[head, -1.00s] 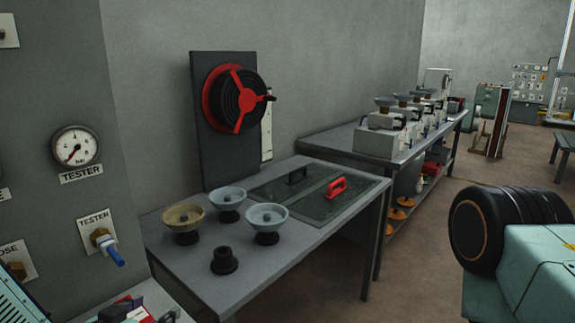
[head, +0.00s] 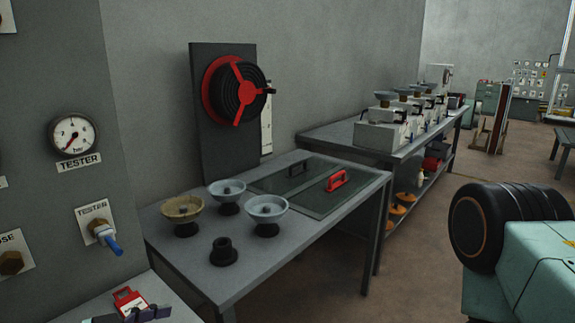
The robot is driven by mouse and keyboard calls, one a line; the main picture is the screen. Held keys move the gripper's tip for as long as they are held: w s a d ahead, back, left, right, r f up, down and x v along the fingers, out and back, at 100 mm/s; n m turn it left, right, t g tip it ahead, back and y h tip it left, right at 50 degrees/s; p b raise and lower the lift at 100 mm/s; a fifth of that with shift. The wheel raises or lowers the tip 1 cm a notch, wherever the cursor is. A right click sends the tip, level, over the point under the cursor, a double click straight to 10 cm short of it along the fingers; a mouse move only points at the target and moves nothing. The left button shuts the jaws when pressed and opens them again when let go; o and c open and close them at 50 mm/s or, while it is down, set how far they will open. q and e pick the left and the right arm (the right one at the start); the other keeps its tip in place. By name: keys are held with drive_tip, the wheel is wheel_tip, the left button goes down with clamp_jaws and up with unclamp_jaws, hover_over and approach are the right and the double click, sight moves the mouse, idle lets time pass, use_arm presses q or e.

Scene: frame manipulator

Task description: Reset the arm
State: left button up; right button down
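Neither of my grippers can be made out in the head view, and I cannot tell whether they are open or shut. No arm of mine is clearly recognisable. A dark, narrow part (head: 148,313) shows at the bottom left edge beside a small red device (head: 130,299) on a pale surface. The frame cuts this part off, and I cannot tell whether it is a tool or something else.
A grey table (head: 262,272) holds a tan bowl (head: 182,209), two bluish bowls, a black knob-like piece (head: 223,251) and a panel with a red handle (head: 337,180). A panel with a gauge (head: 74,135) stands left. A tyre-like roller (head: 500,225) stands right; floor shows between.

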use_arm(q)
drive_tip(key=shift+s+d+r+m+g+h, duration=0.2)
drive_tip(key=shift+s+d+m+g+h, duration=0.25)
drive_tip(key=shift+s, duration=0.2)
drive_tip(key=shift+s+d+r+m+g+h, duration=0.25)
drive_tip(key=shift+s+d+m+g, duration=0.1)
drive_tip(key=shift+s+d, duration=0.25)
drive_tip(key=shift+s, duration=0.15)
